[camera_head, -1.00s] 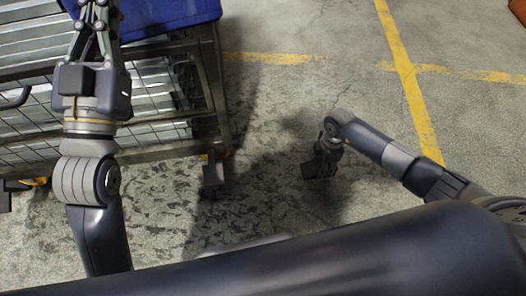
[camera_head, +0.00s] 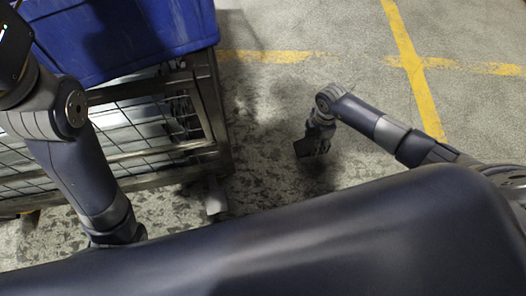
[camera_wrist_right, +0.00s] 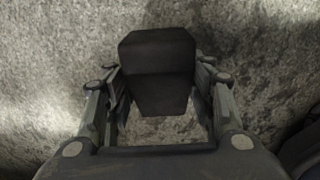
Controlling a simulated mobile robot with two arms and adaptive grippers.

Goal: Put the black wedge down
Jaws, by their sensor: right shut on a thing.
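The black wedge (camera_wrist_right: 158,70) is a dark block between the fingers of my right gripper (camera_wrist_right: 160,95) in the right wrist view. The fingers are shut on its two sides. Rough grey floor shows behind it, and I cannot tell how far above the floor it is. In the head view my right gripper (camera_head: 318,138) hangs over the floor right of the cart, with the dark wedge (camera_head: 304,148) at its lower end. My left arm comes in at the left; its gripper is outside the head view.
A metal wire cart (camera_head: 150,155) with a blue bin (camera_head: 125,40) on top stands at the upper left. The concrete floor (camera_head: 280,110) between the cart and my right arm is clear. Yellow lines (camera_head: 412,65) cross the floor at the upper right.

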